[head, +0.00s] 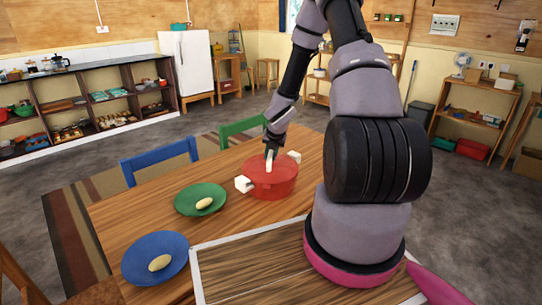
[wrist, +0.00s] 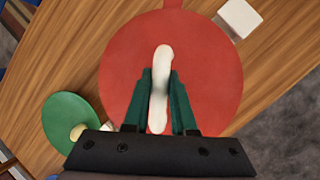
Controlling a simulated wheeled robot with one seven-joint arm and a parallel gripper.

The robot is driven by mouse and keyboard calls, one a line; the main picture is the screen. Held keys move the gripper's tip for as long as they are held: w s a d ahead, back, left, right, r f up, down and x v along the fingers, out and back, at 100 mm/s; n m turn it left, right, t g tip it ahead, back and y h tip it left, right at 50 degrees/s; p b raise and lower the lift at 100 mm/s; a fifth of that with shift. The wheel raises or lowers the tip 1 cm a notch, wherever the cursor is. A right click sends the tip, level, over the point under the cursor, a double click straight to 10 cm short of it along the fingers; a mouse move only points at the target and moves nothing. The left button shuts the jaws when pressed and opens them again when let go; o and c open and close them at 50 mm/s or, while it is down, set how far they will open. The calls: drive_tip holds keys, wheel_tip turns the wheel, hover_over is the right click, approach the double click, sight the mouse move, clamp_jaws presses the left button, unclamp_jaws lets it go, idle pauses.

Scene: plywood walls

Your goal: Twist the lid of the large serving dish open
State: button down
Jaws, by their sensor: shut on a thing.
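The large serving dish (head: 272,187) is a red round pot with white block handles, standing on the wooden table. Its red lid (wrist: 205,60) fills the middle of the wrist view and sits on the dish. The lid has a long white handle (wrist: 162,58) across its top. My gripper (wrist: 160,88) points down over the lid, with one green finger on each side of the white handle, and is shut on it. In the head view my gripper (head: 271,153) is at the handle above the lid.
A green plate (head: 201,199) and a blue plate (head: 155,258), each with a pale oval item, are on the table (head: 235,222) left of the dish. Blue (head: 160,161) and green (head: 243,130) chairs stand at the far edge.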

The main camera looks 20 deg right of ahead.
sight(275, 169)
drive_tip(key=c, duration=0.7)
unclamp_jaws()
drive_tip(key=shift+o, duration=0.2)
drive_tip(key=shift+r, duration=0.1)
drive_tip(key=v, duration=1)
drive_tip(key=shift+s+r, duration=0.25)
drive_tip(key=shift+s, duration=0.1)
